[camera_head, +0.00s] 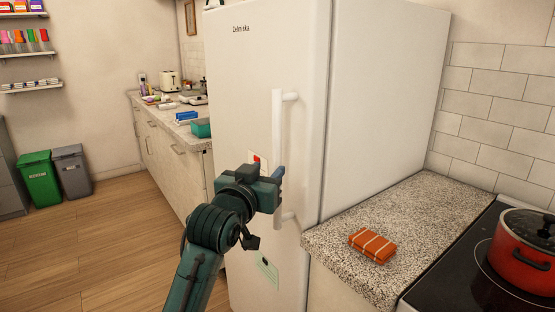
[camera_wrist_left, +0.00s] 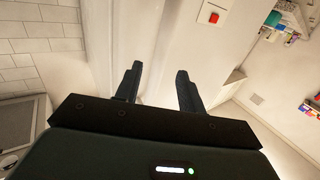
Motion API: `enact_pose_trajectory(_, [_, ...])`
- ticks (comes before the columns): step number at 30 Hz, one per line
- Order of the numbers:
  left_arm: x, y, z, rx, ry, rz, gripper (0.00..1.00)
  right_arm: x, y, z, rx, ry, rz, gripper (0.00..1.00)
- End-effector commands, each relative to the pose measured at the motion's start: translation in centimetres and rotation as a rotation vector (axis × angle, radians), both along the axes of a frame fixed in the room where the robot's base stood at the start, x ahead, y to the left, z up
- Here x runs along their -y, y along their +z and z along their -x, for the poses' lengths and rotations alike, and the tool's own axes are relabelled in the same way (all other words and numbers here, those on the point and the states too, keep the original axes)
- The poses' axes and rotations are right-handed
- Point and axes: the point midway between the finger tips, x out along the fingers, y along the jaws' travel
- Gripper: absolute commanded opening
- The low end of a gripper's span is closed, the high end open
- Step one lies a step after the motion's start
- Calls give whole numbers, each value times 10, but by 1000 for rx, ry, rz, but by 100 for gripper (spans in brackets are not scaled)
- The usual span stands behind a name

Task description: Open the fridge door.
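The white fridge (camera_head: 255,75) stands in the middle of the head view with its door closed. A long white vertical handle (camera_head: 278,120) is on the right side of the door. My left gripper (camera_head: 279,178) is at the lower part of the handle and covers a piece of it. In the left wrist view my left gripper (camera_wrist_left: 159,68) has its two dark fingers apart, pointing at the pale fridge front. I cannot tell whether the handle lies between the fingers or touches them. My right gripper is not in view.
A granite counter (camera_head: 400,215) with an orange folded cloth (camera_head: 372,246) is right of the fridge. A red pot (camera_head: 525,262) stands on the black stove (camera_head: 450,275). Green and grey bins (camera_head: 40,178) are at the far left. The wooden floor (camera_head: 110,235) at left is clear.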

Motion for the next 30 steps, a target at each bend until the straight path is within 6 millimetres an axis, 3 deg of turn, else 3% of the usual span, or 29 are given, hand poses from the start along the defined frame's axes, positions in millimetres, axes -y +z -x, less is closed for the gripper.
enact_pose_trajectory(6, [14,1,-37,0,0,0,39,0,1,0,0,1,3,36])
enact_pose_trajectory(12, [21,1,-57,0,0,0,39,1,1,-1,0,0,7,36])
enact_pose_trajectory(25, [24,0,-64,0,0,1,39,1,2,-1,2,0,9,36])
enact_pose_trajectory(30, [24,0,-64,0,0,0,26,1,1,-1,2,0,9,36])
